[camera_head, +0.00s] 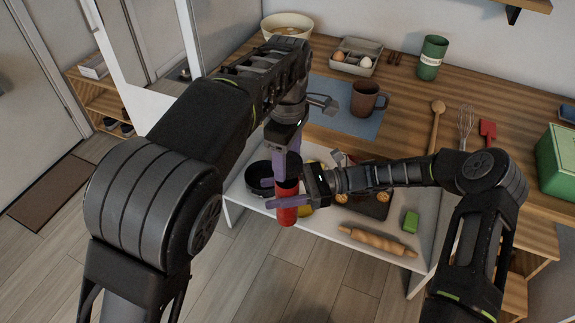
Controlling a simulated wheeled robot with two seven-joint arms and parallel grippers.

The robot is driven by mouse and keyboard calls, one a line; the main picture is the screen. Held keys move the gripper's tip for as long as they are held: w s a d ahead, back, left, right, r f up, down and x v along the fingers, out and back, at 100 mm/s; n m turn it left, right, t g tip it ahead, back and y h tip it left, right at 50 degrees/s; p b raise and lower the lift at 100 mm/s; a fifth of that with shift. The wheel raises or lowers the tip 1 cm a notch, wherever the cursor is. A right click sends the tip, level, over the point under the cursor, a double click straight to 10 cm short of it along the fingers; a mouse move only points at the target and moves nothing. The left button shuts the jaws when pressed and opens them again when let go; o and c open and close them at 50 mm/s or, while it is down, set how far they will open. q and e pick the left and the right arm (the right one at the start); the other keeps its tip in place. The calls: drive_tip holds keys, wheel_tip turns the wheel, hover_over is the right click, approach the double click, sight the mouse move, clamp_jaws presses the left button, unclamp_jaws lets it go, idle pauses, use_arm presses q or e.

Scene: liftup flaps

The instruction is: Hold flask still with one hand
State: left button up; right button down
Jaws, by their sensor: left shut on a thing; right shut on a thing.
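The red flask (286,217) is upright in mid-air in front of the open lower shelf. My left gripper (286,177) reaches down from above, and its purple fingers are shut on the top of the flask. My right gripper (289,196) comes in from the right, lower down, with its purple fingers shut around the flask's body. The fingers hide part of the flask's middle and top.
The white shelf (345,236) behind holds a dark pan (261,178), a rolling pin (376,241), a green block (411,221) and a board with cookies (369,206). On the wooden counter above stand a brown mug (366,99), a green canister (431,58) and an egg tray (355,57).

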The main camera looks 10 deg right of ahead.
use_arm(q)
drive_tip(key=shift+r, duration=0.25)
use_arm(e)
drive_tip(key=shift+r, duration=0.1)
use_arm(q)
drive_tip(key=shift+a, duration=0.1)
